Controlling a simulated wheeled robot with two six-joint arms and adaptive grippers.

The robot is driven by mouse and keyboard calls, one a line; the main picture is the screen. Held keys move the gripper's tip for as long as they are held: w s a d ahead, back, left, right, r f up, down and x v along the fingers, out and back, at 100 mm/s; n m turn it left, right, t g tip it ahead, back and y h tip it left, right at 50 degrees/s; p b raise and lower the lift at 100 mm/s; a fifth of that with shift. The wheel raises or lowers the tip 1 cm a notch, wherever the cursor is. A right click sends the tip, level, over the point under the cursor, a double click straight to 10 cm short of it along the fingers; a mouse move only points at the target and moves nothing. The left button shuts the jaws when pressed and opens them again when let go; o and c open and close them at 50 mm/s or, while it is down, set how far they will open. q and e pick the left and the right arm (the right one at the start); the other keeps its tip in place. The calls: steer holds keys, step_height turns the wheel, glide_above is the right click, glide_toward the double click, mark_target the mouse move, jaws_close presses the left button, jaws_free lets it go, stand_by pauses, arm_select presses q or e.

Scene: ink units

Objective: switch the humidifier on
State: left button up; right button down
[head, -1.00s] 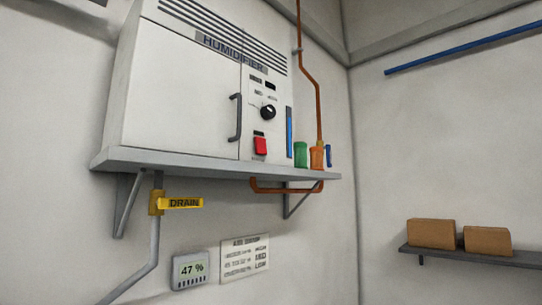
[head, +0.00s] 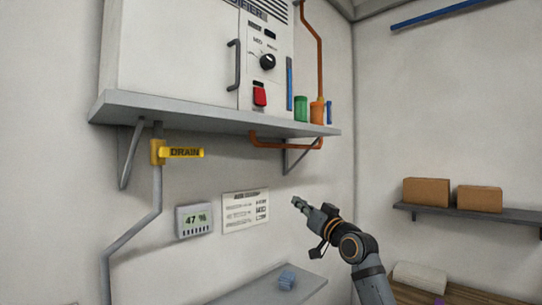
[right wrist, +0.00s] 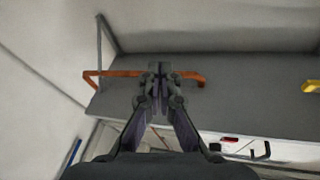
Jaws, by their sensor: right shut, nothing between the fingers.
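The white humidifier (head: 170,55) stands on a grey wall shelf (head: 160,115), its top cut off by the head view. A red switch (head: 260,96) sits low on its front panel, below a black round knob (head: 267,62). The red switch also shows at the bottom of the right wrist view (right wrist: 229,139). My right gripper (head: 300,204) is shut and empty, below the shelf and apart from the switch. In the right wrist view its fingertips (right wrist: 160,70) are together in front of the shelf's underside. My left gripper is out of view.
An orange pipe (head: 285,144) and a bracket hang under the shelf. A yellow drain handle (head: 186,153) is at left. Green (head: 301,109) and orange (head: 317,112) cylinders stand right of the switch. The wall holds a 47 % display (head: 194,220) and a notice (head: 245,211).

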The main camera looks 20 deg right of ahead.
mark_target(262, 95)
steer(key=s+a+r+n+y, duration=0.2)
steer(key=s+r+n+y, duration=0.1)
steer(key=s+r, duration=0.5)
steer(key=s+a+r+n+t+y, duration=0.1)
steer(key=s+a+r+n+y, duration=0.1)
steer(key=s+r, duration=0.7)
step_height(262, 95, up, 5)
steer(key=shift+a+r+n+y+b, duration=0.1)
steer(key=shift+a+n+y+b, duration=0.3)
steer(key=shift+y, duration=0.8)
steer(key=shift+w+d, duration=0.1)
steer(key=shift+d, duration=0.05)
steer(key=p+x, duration=0.3)
steer(key=x, duration=0.1)
steer(key=w+f+p+x, duration=0.1)
steer(key=p+x, duration=0.2)
steer(key=x, duration=0.1)
steer(key=f+p+x, duration=0.1)
steer(key=p+x, duration=0.2)
steer(key=x, duration=0.2)
steer(key=shift+w+a+f, duration=0.15)
steer(key=shift+w+a, duration=0.05)
steer(key=shift+a, duration=0.15)
steer(key=shift+s, duration=0.1)
